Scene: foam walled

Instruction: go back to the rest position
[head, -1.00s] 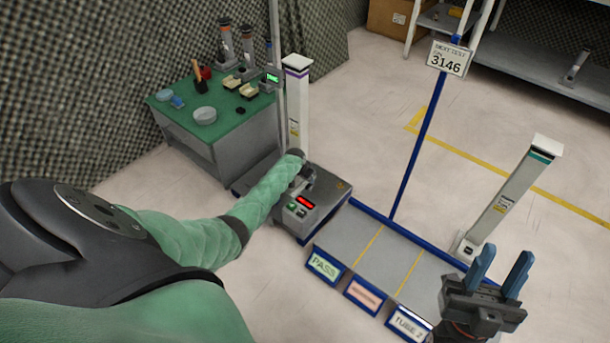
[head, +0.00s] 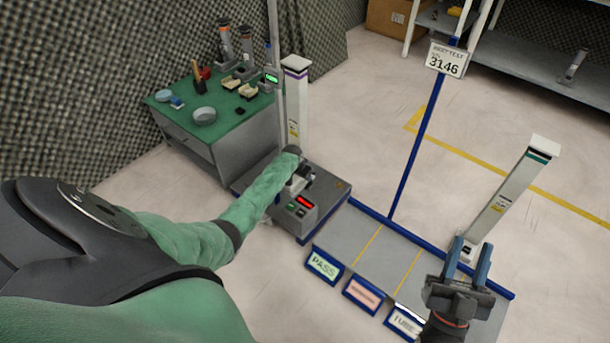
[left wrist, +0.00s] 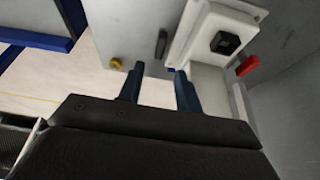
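My left arm (head: 210,235), in a green sleeve, reaches to the grey tester with a red display (head: 306,203). The left gripper is hidden by the arm in the head view. In the left wrist view the left gripper (left wrist: 159,88) has its two blue fingers apart with nothing between them. A white housing with a black square part (left wrist: 225,42) is just beyond the fingers.
A grey tray (head: 357,243) with blue edging and labelled bins stands at the right gripper's left. A blue pole with sign 3146 (head: 446,59) rises behind it. A green-topped bench (head: 178,117) holds tools and dishes. Open floor lies behind the tray.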

